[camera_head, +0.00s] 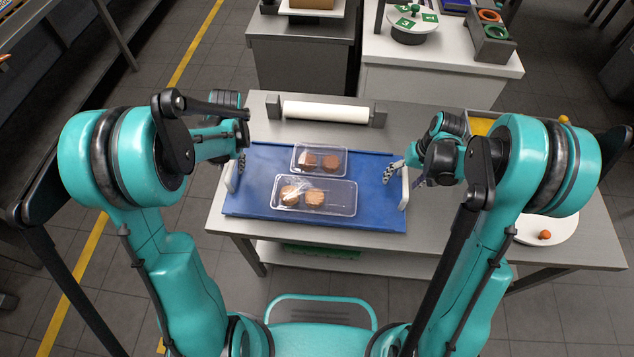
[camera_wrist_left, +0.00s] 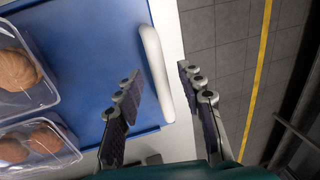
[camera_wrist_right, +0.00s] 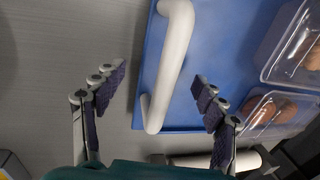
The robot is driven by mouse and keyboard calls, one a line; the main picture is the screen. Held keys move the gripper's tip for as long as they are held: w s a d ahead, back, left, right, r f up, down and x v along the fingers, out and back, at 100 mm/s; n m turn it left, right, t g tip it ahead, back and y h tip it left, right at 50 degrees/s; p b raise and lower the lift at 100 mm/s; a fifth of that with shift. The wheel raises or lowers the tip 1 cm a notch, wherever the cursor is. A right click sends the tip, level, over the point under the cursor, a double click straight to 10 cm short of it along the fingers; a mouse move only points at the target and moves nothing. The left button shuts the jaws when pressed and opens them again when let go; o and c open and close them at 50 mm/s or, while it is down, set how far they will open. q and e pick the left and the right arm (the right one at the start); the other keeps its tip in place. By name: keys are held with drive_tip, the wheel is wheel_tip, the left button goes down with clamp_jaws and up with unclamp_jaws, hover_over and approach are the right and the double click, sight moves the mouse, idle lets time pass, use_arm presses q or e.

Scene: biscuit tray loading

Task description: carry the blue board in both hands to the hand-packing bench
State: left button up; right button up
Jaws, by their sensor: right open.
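The blue board (camera_head: 380,218) lies flat on a grey metal table, with a white handle at each side. Two clear trays of round brown biscuits, a front tray (camera_head: 340,197) and a back tray (camera_head: 318,147), stand on it. My left gripper (camera_head: 240,166) is open at the left handle (camera_head: 230,180); in the left wrist view its fingers (camera_wrist_left: 158,88) lie on either side of that handle (camera_wrist_left: 155,62), apart from it. My right gripper (camera_head: 398,174) is open at the right handle (camera_head: 405,188); the right wrist view shows its fingers (camera_wrist_right: 160,82) on either side of that handle (camera_wrist_right: 172,60).
A white roll (camera_head: 326,112) in a holder lies behind the board on the table (camera_head: 440,235). A round white plate (camera_head: 545,228) is at the right. Further back stand a white-topped bench (camera_head: 455,50) with a turntable and a dark-sided bench (camera_head: 300,26).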

use_arm(q)
drive_tip(key=shift+a+f, duration=0.2)
drive_tip(key=shift+f, duration=0.75)
use_arm(e)
drive_tip(key=shift+a+f, duration=0.2)
drive_tip(key=shift+f, duration=0.75)
use_arm(q)
clamp_jaws()
use_arm(e)
drive_tip(key=c, duration=0.9)
clamp_jaws()
use_arm(q)
drive_tip(key=shift+d, duration=0.1)
use_arm(e)
drive_tip(key=shift+s, duration=0.1)
drive_tip(key=shift+a, duration=0.15)
